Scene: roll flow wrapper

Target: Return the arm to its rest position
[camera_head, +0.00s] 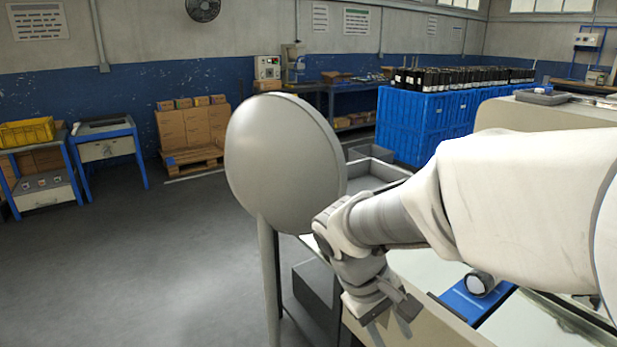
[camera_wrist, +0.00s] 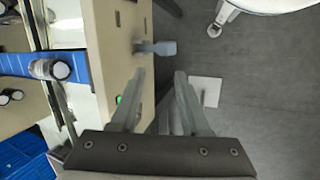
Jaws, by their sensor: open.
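My gripper (camera_wrist: 160,80) is open in the wrist view, with its two fingers apart and nothing between them. It points down beside the edge of the beige machine (camera_wrist: 112,40), over a gap with the grey floor below. In the head view my arm reaches in from the right, and my gripper (camera_head: 385,308) hangs at its end near the machine's front edge. The fingertips are small and partly hidden there.
A large grey disc on a post (camera_head: 285,150) stands close beside my wrist. A blue strip (camera_head: 470,302) with a white-and-dark cylinder (camera_head: 479,283) lies on the machine. Blue crates (camera_head: 425,125) stand behind. The floor (camera_head: 130,270) at left is clear.

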